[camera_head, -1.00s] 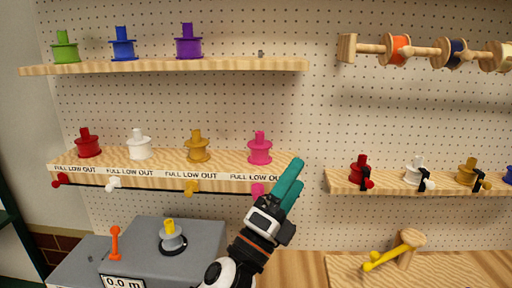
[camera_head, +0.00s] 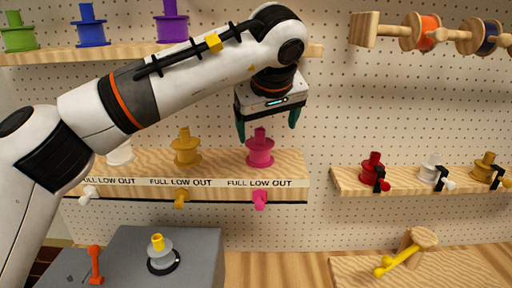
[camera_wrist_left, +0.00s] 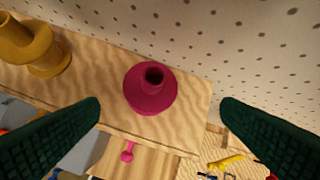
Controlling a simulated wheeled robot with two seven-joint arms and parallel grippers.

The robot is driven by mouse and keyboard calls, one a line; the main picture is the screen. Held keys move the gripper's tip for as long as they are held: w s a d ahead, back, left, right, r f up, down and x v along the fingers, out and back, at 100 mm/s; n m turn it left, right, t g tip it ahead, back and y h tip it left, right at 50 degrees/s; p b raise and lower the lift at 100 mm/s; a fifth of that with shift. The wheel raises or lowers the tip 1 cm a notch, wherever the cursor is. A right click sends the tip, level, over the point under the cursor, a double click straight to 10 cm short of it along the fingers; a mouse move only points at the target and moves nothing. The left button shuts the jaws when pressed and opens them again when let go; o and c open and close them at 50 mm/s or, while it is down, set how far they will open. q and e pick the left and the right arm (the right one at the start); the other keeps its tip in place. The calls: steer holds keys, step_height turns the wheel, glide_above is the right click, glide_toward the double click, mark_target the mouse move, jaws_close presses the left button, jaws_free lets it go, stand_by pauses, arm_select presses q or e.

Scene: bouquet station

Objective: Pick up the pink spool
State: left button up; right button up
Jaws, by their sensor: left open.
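The pink spool (camera_head: 260,152) stands upright near the right end of the left middle wooden shelf (camera_head: 215,165). In the left wrist view the pink spool (camera_wrist_left: 150,90) is seen from above, between the two green fingers. My left gripper (camera_head: 268,122) is open and points down over the pink spool, with one finger on either side in the picture. In the left wrist view the open left gripper (camera_wrist_left: 160,125) holds nothing. Whether the fingers have reached the spool's height is hard to tell. My right gripper is not in view.
A yellow spool (camera_head: 186,148) stands left of the pink one, and a white spool (camera_head: 120,155) is partly behind my arm. A pink peg (camera_head: 260,200) sticks out below the shelf. The pegboard (camera_head: 380,110) is close behind. A right shelf (camera_head: 420,182) holds more spools.

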mark_target(260, 144)
arm_select(q)
steer(key=shift+w+a, duration=0.2)
steer(key=shift+a, duration=0.1)
steer(key=p+x, duration=0.1)
steer(key=x, duration=0.1)
steer(key=p+x, duration=0.1)
steer(key=x, duration=0.1)
steer(key=p+x, duration=0.1)
steer(key=x, duration=0.1)
steer(key=shift+s+a+f, duration=0.2)
steer(key=shift+s+a, duration=0.05)
steer(key=shift+a, duration=0.1)
steer(key=shift+w+f, duration=0.15)
steer(key=shift+f, duration=0.2)
steer(key=c, duration=1.1)
